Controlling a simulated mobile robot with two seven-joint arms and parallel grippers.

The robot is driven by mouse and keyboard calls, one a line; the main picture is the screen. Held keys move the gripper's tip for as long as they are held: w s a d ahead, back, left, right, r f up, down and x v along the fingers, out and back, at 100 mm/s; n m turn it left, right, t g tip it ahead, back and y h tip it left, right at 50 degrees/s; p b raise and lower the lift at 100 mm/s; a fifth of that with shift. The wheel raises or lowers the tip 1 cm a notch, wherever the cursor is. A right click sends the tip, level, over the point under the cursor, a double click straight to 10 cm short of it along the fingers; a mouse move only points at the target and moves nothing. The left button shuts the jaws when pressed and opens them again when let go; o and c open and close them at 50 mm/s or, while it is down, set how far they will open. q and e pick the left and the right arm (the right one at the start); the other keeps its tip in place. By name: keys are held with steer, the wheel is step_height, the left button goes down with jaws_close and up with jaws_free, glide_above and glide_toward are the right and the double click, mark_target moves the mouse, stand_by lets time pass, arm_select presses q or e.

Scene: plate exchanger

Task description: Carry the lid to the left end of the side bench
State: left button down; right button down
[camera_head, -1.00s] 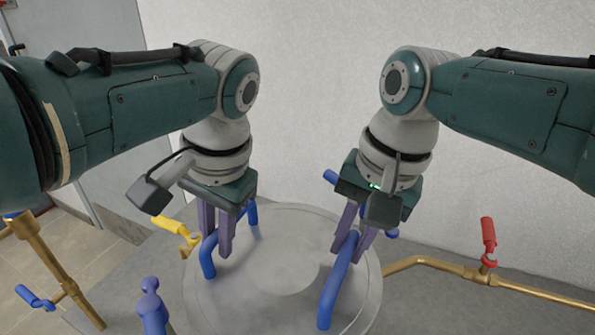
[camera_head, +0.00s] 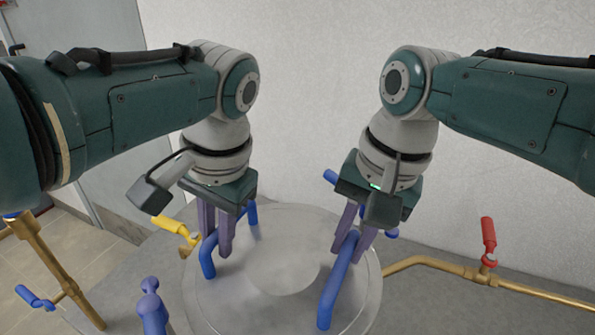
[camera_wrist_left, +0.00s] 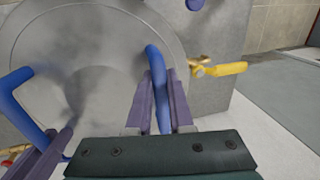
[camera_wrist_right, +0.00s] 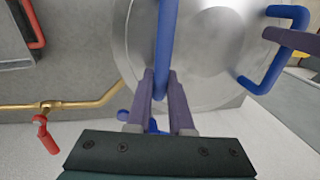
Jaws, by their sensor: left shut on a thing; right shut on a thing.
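The lid (camera_head: 285,265) is a round grey metal disc with two blue bar handles, seen in the middle of the head view. My left gripper (camera_head: 217,247) is shut on the left blue handle (camera_head: 207,262). My right gripper (camera_head: 352,248) is shut on the right blue handle (camera_head: 335,290). In the left wrist view the handle (camera_wrist_left: 155,60) runs between the purple fingers. In the right wrist view the other handle (camera_wrist_right: 166,40) lies between the fingers. The lid's underside is hidden, so I cannot tell whether it rests on anything. The side bench cannot be made out.
A yellow-handled valve (camera_head: 173,228) is close to the lid's left. A red-handled valve (camera_head: 488,237) stands on a brass pipe (camera_head: 430,261) at right. Blue bolts (camera_head: 151,305) stand around the lid. A brass pipe (camera_head: 50,260) with a blue valve handle is at far left. A pale wall is behind.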

arm_select(q)
steer(key=shift+r, duration=0.2)
arm_select(e)
steer(key=shift+r, duration=0.2)
